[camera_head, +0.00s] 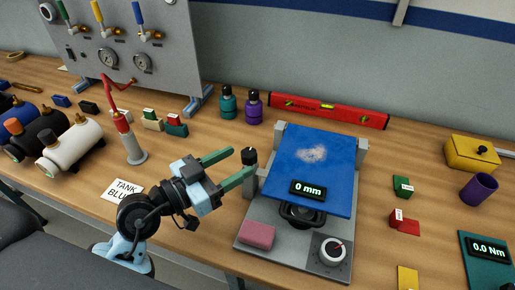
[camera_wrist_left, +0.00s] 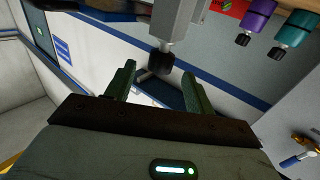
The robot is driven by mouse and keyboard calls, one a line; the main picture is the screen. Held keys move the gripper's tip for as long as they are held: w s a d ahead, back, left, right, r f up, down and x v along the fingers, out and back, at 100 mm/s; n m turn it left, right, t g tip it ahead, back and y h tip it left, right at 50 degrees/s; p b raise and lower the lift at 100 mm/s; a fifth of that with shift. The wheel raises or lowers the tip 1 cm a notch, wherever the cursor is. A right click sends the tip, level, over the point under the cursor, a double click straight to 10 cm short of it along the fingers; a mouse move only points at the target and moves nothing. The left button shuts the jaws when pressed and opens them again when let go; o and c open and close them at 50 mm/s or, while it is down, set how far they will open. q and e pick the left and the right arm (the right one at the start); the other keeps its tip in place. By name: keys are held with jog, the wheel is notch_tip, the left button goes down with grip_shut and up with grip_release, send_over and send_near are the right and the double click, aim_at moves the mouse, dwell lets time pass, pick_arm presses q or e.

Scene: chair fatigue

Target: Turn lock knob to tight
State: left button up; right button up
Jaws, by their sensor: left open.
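A black knob (camera_head: 249,156), which appears to be the lock knob, sits on a grey post at the left side of the test stand. My left gripper (camera_head: 242,161) has green fingers and is open, with its tips close to this knob. In the left wrist view the black knob (camera_wrist_left: 161,62) shows between and slightly beyond the open fingertips (camera_wrist_left: 158,74), with no visible contact. The stand (camera_head: 285,237) carries a tilted blue plate (camera_head: 320,160) with a "0 mm" display. My right gripper is not in view.
A pink block (camera_head: 257,235) lies on the stand's front left. Teal (camera_head: 227,105) and purple (camera_head: 254,108) bottles and a red level (camera_head: 330,110) stand behind. A grey post with a red top (camera_head: 130,140) is left of my gripper. Red and green blocks lie at right.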

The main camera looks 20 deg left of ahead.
aim_at(256, 151)
pick_arm(q)
jog(key=x, duration=0.6)
jog(key=shift+w+d, duration=0.15)
jog(key=shift+w, duration=0.15)
jog(key=shift+c, duration=0.2)
jog(key=c, duration=0.9)
